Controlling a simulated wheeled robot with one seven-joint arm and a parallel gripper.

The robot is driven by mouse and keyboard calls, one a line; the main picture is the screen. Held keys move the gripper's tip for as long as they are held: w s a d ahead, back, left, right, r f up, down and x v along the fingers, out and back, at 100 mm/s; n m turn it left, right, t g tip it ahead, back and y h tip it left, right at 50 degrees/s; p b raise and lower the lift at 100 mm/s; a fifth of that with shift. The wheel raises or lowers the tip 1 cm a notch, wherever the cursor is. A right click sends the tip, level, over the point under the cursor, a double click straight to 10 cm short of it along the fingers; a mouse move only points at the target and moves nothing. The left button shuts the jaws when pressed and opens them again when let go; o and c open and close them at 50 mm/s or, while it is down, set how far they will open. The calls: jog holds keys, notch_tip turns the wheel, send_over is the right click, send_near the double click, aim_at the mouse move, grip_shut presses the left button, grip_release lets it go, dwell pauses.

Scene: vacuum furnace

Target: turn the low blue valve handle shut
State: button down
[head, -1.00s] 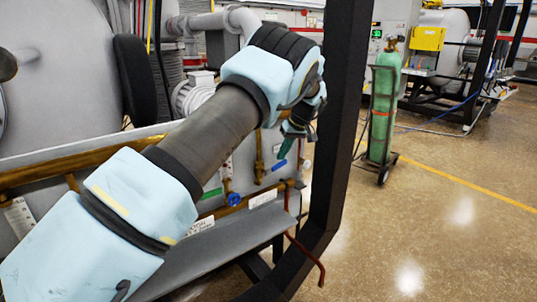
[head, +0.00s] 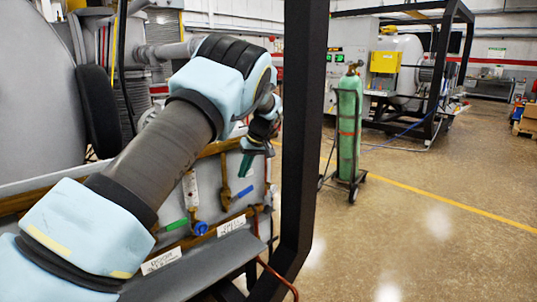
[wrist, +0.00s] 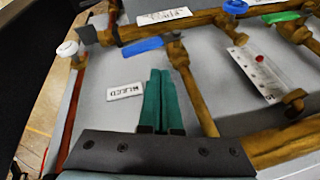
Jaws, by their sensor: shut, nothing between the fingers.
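A flat blue lever handle (head: 243,191) sits on a brass pipe low on the grey furnace panel. It also shows in the wrist view (wrist: 142,44), beyond the fingertips and apart from them. A round blue knob (head: 200,228) sits lower and to the left; it shows at the top of the wrist view (wrist: 235,6). My gripper (head: 247,165) is just above the flat blue lever in the head picture. Its green fingers (wrist: 161,100) are shut together and empty, in front of the grey panel.
A green lever (head: 176,225) is left of the round knob. A dark frame post (head: 300,130) stands right of my gripper. Brass pipes and a small white label (wrist: 125,91) lie close to the fingers. A green gas cylinder (head: 349,125) stands right, with open floor beyond.

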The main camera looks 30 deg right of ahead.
jog(key=s+d+r+b, duration=0.2)
jog(key=d+r, duration=0.3)
jog(key=d, duration=0.2)
jog(key=shift+s+d+r, duration=0.15)
jog(key=shift+d+r, duration=0.1)
jog(key=shift+r, duration=0.15)
jog(key=shift+s, duration=0.1)
